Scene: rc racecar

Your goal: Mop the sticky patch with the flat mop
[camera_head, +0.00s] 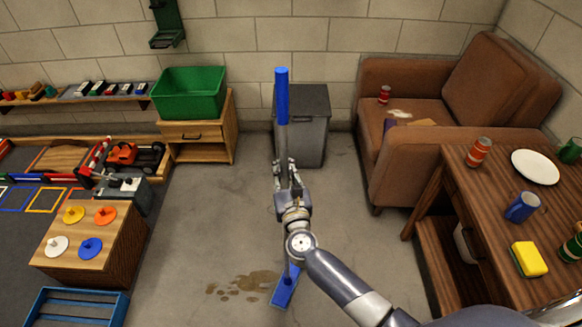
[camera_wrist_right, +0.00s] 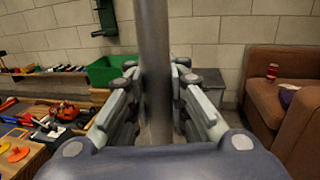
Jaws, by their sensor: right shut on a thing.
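The flat mop stands nearly upright, with a blue grip (camera_head: 282,95) at its top and a blue flat head (camera_head: 285,288) down at the floor. My right gripper (camera_head: 287,172) is shut on the mop's grey pole, which also shows between the fingers in the right wrist view (camera_wrist_right: 153,70). The sticky patch (camera_head: 245,283) is a brown, blotchy stain on the concrete floor. The mop head is at its right edge; my arm partly hides the head, and I cannot tell whether it overlaps the stain. My left gripper is not in view.
A grey bin (camera_head: 312,140) and a wooden cabinet (camera_head: 197,140) with a green crate (camera_head: 190,92) stand by the back wall. A brown armchair (camera_head: 420,165) and wooden table (camera_head: 490,190) are right. A wooden block table (camera_head: 110,262) and blue crate (camera_head: 78,308) are left. Mid-floor is clear.

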